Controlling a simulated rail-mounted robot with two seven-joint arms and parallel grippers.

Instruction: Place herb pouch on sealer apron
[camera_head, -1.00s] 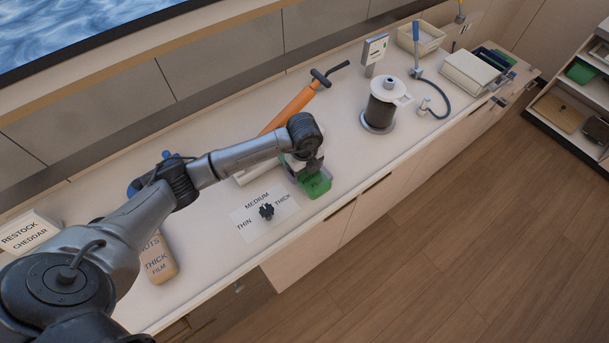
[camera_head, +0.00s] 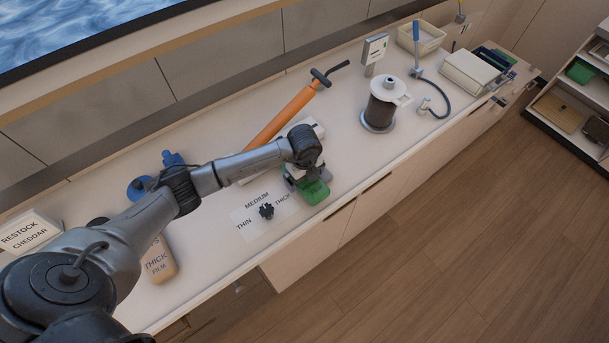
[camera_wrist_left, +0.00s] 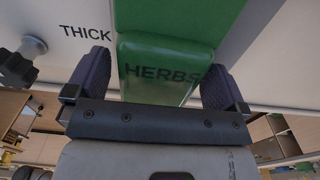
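The herb pouch (camera_head: 315,192) is a green, rounded packet near the front edge of the counter. In the left wrist view its face (camera_wrist_left: 158,88) reads HERBS. My left gripper (camera_head: 303,168) is right over it. In the left wrist view its two dark fingers (camera_wrist_left: 156,80) sit close against the pouch's two sides, and it looks shut on it. A wider flat green surface (camera_wrist_left: 185,14) shows behind the pouch, perhaps the sealer apron; whether the pouch touches it is unclear. My right gripper is not in view.
A dial plate (camera_head: 250,222) marked THIN, MEDIUM, THICK, with a black knob (camera_head: 266,210), lies just left of the pouch. A tan THICK FILM pack (camera_head: 160,265) lies left. Counter right of the pouch is clear.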

